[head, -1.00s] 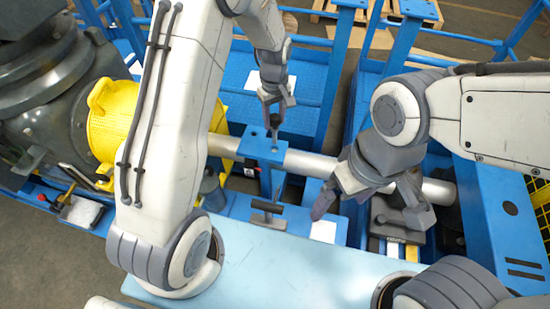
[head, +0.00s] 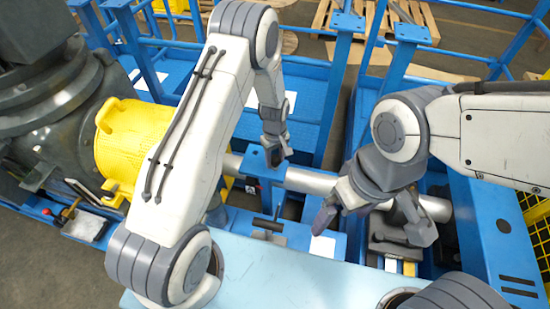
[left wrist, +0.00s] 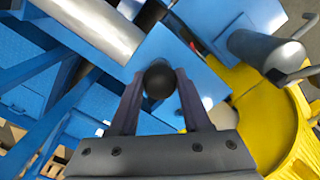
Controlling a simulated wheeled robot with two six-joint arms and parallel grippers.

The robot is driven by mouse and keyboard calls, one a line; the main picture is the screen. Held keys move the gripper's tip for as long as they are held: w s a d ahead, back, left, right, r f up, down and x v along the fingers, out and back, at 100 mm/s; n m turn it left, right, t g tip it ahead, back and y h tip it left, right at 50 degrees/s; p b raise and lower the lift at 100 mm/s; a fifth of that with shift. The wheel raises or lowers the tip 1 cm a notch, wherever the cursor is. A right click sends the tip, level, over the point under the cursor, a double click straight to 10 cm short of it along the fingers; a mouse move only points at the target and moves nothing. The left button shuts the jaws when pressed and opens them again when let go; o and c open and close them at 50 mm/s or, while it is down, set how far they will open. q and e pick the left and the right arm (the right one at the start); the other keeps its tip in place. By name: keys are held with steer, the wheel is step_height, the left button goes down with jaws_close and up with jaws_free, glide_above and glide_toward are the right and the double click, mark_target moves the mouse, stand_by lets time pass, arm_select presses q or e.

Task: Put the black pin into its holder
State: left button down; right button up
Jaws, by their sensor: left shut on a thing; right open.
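My left gripper (head: 274,158) is shut on the black pin, low over the blue block (head: 252,164) on the silver pipe. In the left wrist view the round black head of the pin (left wrist: 159,80) sits between the fingertips, in front of the block's blue face (left wrist: 185,48). The pin's shaft is hidden, so I cannot tell how deep it sits in the block. The pin itself is hidden by the fingers in the head view. My right gripper (head: 375,222) is open and empty, above the right part of the pipe.
The silver pipe (head: 310,181) runs from the yellow housing (head: 125,145) to the right. A dark T-handle (head: 268,225) stands in front of the block. Blue rails and frames surround the area. A pale blue surface (head: 275,272) lies in front.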

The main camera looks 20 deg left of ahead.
arm_select(q)
steer(key=shift+f, duration=0.15)
steer(key=shift+c, duration=1.8)
jaws_free()
